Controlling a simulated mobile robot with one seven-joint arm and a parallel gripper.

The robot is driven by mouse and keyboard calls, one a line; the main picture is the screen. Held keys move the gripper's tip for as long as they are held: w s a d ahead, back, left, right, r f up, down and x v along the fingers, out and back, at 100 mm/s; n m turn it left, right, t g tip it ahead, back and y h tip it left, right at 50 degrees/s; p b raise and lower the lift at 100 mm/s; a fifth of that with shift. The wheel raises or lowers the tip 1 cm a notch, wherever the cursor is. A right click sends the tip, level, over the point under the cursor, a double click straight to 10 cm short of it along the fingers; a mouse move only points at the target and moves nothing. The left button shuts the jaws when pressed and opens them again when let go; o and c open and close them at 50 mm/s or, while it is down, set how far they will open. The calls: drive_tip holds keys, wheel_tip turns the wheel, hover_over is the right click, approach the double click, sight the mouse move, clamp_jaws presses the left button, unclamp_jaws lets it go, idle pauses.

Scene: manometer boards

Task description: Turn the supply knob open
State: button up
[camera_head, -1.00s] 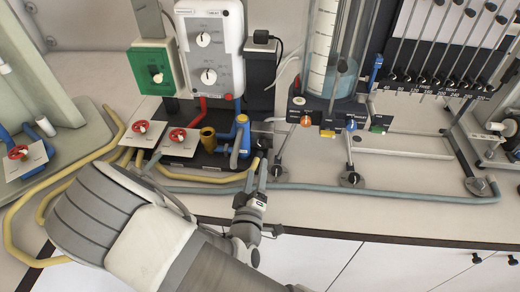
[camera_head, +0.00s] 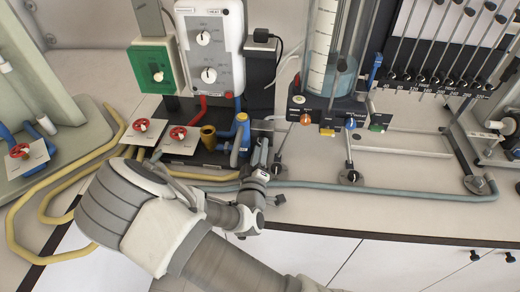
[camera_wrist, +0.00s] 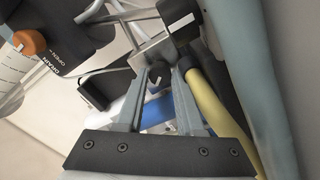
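A black knob (camera_wrist: 158,76) on a metal block shows between my fingertips in the wrist view. I cannot read a label on it. In the head view the block (camera_head: 262,126) stands right of the blue fitting, and my gripper (camera_head: 262,151) reaches it from the front and hides the knob. In the wrist view my gripper (camera_wrist: 164,73) has its fingers apart, one on each side of the knob. Whether they touch it I cannot tell. A blue knob (camera_head: 350,123) and an orange knob (camera_head: 306,119), marked DRAIN in the wrist view (camera_wrist: 29,42), sit on the tube base.
Red valve knobs (camera_head: 178,133) sit on white plates at left. A brass cup (camera_head: 208,137) and a blue fitting (camera_head: 241,132) stand left of my gripper. A yellow hose (camera_wrist: 211,104) and a grey-blue pipe (camera_head: 400,193) run close by. The bench front at right is mostly clear.

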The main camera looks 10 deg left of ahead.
clamp_jaws()
